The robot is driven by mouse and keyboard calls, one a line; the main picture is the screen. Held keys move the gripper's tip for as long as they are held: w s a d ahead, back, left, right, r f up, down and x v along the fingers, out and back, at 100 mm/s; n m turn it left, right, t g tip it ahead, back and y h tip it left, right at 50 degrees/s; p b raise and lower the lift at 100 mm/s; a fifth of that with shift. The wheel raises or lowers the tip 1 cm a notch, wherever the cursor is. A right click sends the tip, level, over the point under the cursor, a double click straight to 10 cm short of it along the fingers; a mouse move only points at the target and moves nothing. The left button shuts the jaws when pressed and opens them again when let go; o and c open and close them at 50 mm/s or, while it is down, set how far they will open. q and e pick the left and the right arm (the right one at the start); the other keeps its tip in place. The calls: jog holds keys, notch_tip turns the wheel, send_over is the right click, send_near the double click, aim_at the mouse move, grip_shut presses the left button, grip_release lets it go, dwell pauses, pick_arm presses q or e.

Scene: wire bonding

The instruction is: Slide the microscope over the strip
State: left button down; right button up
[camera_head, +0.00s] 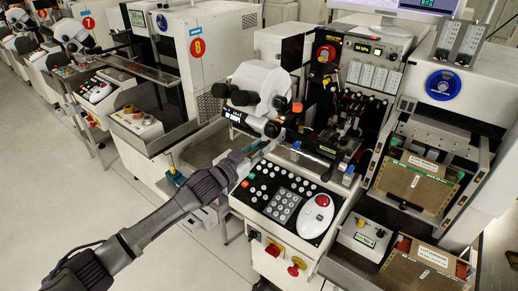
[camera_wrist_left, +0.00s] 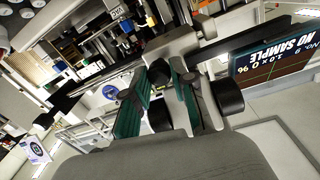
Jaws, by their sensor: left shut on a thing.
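The white microscope (camera_head: 262,80), with dark eyepieces and a small display, stands at the left side of the bonding machine in the head view. Its display (camera_wrist_left: 275,55) reads "NO SAMPLE" in the wrist view. My left gripper (camera_head: 240,160) reaches in from the left, just below the microscope. In the wrist view its green-padded fingers (camera_wrist_left: 158,100) are shut around a part of the microscope near black round knobs. The exact part held is partly hidden. I cannot make out the strip; the bonder's crowded work area is to the right of the microscope. My right gripper is not in view.
A control panel (camera_head: 285,200) with buttons and a white mouse-like control (camera_head: 318,214) lies in front of the bonder. Boxes (camera_head: 416,180) sit in a rack at the right. Another machine marked 8 (camera_head: 222,50) stands behind on the left. The floor at lower left is clear.

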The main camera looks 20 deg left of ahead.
pick_arm(q)
jog(key=s+d+p, duration=0.1)
jog(key=s+d, duration=0.3)
jog(key=d, duration=0.7)
jog(key=shift+s+d+p, duration=0.15)
jog(key=shift+d+p, duration=0.25)
jog(key=c, duration=0.9)
grip_release()
jog(key=shift+a, duration=0.1)
jog(key=shift+c, duration=0.2)
jog(key=v, duration=1.2)
jog(key=shift+f, duration=0.1)
